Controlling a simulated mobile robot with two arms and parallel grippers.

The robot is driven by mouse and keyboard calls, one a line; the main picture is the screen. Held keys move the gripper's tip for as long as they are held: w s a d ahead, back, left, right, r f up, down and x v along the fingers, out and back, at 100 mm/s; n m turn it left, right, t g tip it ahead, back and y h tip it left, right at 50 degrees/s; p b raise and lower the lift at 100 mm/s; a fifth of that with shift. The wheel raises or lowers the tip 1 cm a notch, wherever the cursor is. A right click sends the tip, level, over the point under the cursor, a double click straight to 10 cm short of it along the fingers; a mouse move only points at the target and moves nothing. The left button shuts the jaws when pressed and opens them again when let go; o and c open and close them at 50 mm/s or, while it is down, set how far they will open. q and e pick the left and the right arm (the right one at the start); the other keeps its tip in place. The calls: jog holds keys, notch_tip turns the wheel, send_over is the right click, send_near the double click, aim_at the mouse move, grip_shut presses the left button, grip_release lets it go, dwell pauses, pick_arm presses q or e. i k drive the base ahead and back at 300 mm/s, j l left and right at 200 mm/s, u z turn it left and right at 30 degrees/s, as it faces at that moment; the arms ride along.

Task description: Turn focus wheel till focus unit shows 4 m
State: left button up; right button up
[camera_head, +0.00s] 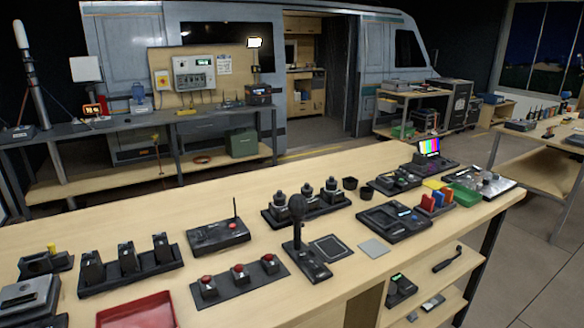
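I cannot tell for sure which device is the focus unit, and no 4 m reading can be made out. A dark unit with a small lit screen (403,211) lies on the right part of the long wooden table. A smaller black device with a green display (398,281) stands on the shelf below the table's right end. A focus wheel cannot be picked out at this size. Neither of my grippers is in view.
The wooden table (190,225) holds a gooseneck microphone (298,215), a strip of red buttons (239,272), a red tray (137,312), a green tray (462,194) and a colour-bar monitor (429,146). A van (130,50) stands behind. Floor is free at the lower right.

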aim_at(392, 290)
jog(key=u, duration=0.75)
jog(key=z, duration=1.45)
